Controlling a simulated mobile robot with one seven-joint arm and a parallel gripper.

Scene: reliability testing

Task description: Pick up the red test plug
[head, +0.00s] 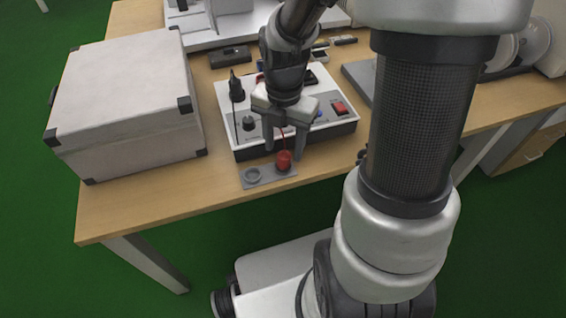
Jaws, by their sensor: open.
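The red test plug (284,160) stands upright at the right end of a small grey holder (255,183) on the wooden table, close to the table's front edge. A thin red lead rises from its top. The holder's left round socket is empty. My gripper (284,145) points down just above and behind the plug, with its two fingers spread apart to the left and right. The fingers appear empty. I cannot tell from this single view whether the plug lies between the fingertips in depth.
A white test box (226,107) with knobs, a black plug (236,88) and a red switch (341,108) stands directly behind the holder. A large white case (125,100) fills the table's left. Bare wooden tabletop (190,195) lies left of the holder.

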